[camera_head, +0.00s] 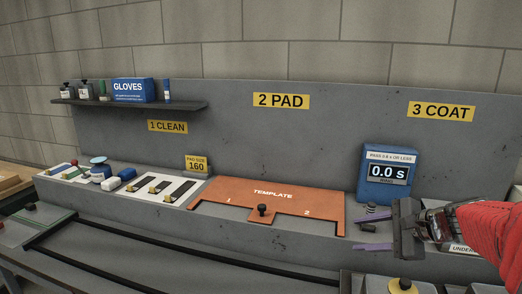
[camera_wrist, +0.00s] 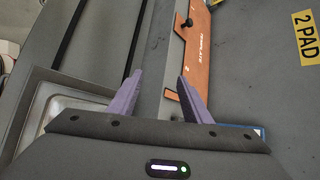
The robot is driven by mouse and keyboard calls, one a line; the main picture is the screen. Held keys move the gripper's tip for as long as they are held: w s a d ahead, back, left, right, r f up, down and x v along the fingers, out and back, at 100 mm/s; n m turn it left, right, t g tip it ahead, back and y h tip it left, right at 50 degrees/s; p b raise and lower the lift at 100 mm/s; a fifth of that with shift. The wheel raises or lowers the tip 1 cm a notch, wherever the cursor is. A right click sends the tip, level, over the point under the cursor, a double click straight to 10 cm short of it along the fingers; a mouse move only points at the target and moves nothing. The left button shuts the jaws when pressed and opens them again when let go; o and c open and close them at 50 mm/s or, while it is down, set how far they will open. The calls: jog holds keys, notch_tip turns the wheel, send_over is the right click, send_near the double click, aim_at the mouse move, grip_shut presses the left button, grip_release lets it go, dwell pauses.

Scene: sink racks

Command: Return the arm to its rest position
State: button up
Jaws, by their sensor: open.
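My gripper (camera_head: 366,232) is at the right of the head view, in front of the blue timer box, with my red-sleeved arm reaching in from the right edge. Its two purple fingers are apart, with nothing between them. In the wrist view the open fingers (camera_wrist: 160,77) point toward the bench, and the orange template board (camera_wrist: 196,60) lies just beyond and to the right of them. The same template board (camera_head: 240,205) lies flat on the ledge left of my gripper in the head view.
The blue timer (camera_head: 388,176) reads 0.0 s and stands close behind my gripper. Small dark discs (camera_head: 371,209) lie beside it. A shelf (camera_head: 130,105) holds a gloves box (camera_head: 133,91) and bottles. A grey tray (camera_wrist: 62,112) is left of the fingers. Air above the ledge is clear.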

jog(key=s+a+f+n+g+h, duration=0.1)
jog(key=s+a+f+n+h, duration=0.1)
jog(key=s+a+n, duration=0.3)
jog(key=s+a+f+n+g+h, duration=0.1)
jog(key=s+a+n+h, duration=0.3)
jog(key=s+n, duration=0.8)
jog(key=shift+s+a+f+n+g+h, duration=0.45)
jog(key=shift+s+a, duration=0.45)
jog(key=shift+s, duration=3.4)
jog(key=shift+r, duration=0.1)
